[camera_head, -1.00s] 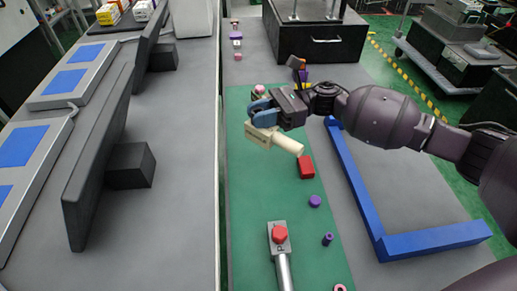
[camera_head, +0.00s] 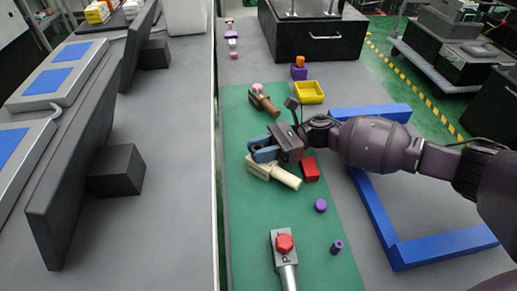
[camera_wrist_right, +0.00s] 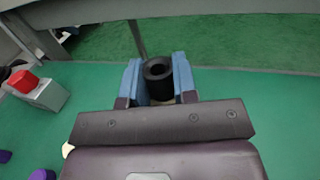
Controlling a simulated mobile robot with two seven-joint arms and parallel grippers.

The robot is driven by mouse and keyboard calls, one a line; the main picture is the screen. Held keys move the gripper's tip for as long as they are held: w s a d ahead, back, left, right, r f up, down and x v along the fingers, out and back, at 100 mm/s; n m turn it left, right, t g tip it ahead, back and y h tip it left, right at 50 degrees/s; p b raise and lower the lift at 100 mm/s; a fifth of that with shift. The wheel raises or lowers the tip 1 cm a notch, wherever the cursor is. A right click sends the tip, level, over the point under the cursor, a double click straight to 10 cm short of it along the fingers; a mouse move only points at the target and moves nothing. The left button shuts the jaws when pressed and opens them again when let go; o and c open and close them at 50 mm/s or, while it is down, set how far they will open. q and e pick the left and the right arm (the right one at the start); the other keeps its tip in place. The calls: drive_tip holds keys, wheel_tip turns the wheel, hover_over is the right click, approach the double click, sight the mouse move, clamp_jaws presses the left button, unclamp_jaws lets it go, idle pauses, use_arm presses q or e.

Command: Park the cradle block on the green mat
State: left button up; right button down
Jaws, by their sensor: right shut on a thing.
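The green mat (camera_head: 240,225) lies along the table below my right arm. My right gripper (camera_head: 261,151), with blue fingers, is over the mat. It is shut on a dark hollow knob (camera_wrist_right: 158,72), seen between the blue fingers in the right wrist view. Under the fingers is a cream block (camera_head: 258,168) with a round bar pointing right, which appears to be the cradle block carrying that knob. It is over the mat; I cannot tell whether it touches. The gripper hides its upper part. My left gripper is not in view.
A red block (camera_head: 310,169) is close right of the cream bar. A brown lever piece with a pink knob (camera_head: 262,101) lies behind; a grey one with a red knob (camera_head: 284,245) stands in front. A blue frame (camera_head: 378,210) and yellow bin (camera_head: 309,92) are to the right.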

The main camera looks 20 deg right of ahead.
drive_tip(key=shift+r, duration=0.15)
drive_tip(key=c, duration=0.9)
unclamp_jaws()
drive_tip(key=shift+r, duration=0.1)
drive_tip(key=shift+d, duration=0.35)
drive_tip(key=d, duration=1.1)
drive_tip(key=shift+s+d, duration=0.1)
drive_tip(key=shift+d, duration=0.05)
